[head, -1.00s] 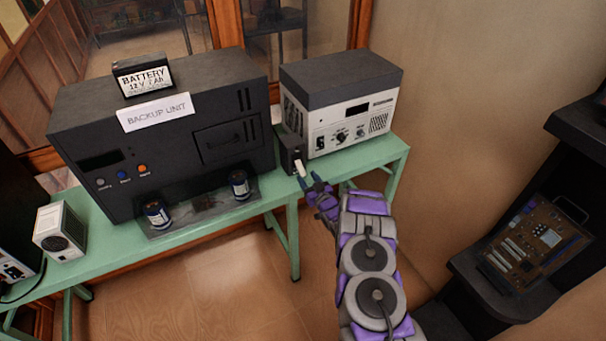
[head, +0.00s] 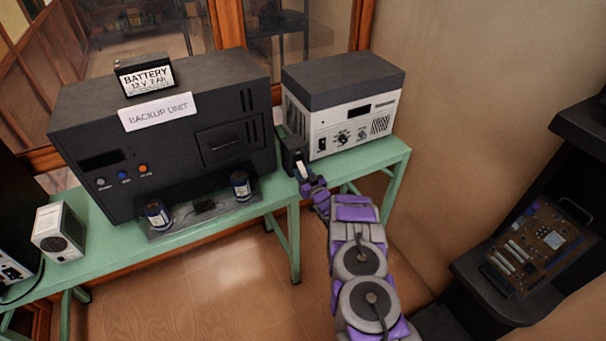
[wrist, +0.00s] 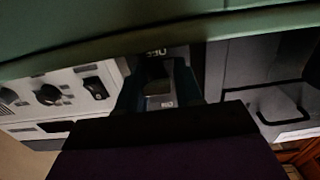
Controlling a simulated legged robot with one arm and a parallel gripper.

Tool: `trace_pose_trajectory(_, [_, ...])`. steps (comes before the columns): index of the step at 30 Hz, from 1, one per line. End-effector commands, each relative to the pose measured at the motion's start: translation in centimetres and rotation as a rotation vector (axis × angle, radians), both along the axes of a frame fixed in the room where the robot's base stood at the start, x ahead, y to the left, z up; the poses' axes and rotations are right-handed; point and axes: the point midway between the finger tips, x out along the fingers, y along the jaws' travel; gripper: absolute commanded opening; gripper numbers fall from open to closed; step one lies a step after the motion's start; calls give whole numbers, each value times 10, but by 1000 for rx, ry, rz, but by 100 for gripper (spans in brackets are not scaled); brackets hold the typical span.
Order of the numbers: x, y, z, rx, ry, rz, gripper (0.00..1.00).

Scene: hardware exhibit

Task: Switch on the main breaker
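The main breaker (head: 293,157) appears to be the small dark box on the green table between the backup unit and the white-fronted device. Its pale lever (head: 303,170) points toward me and down. My gripper (head: 308,183) is at the lever, with the arm reaching up from the lower right. In the wrist view, which is upside down, the two dark fingers (wrist: 160,92) stand apart on either side of the pale lever (wrist: 159,88). Contact between fingers and lever cannot be made out. Small lettering is partly visible on the breaker; the gripper body hides part of it.
The backup unit (head: 165,130) with a battery (head: 145,76) on top is close on the left. The white-fronted device (head: 350,125) is close on the right. Two dark cylinders (head: 240,185) stand near the table (head: 220,226) edge. A dark stand (head: 500,290) is at right.

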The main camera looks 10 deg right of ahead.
Motion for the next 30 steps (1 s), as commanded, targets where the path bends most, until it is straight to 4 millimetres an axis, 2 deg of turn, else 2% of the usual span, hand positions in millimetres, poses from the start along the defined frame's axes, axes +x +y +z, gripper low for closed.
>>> trace_pose_trajectory(1, [0, 0, 0, 0, 0, 0, 30])
trace_pose_trajectory(11, [0, 0, 0, 0, 0, 1, 0])
trace_pose_trajectory(23, [-1, -1, 0, -2, 8, -1, 0])
trace_pose_trajectory(30, [-2, -2, 9, -26, 77, -1, 0])
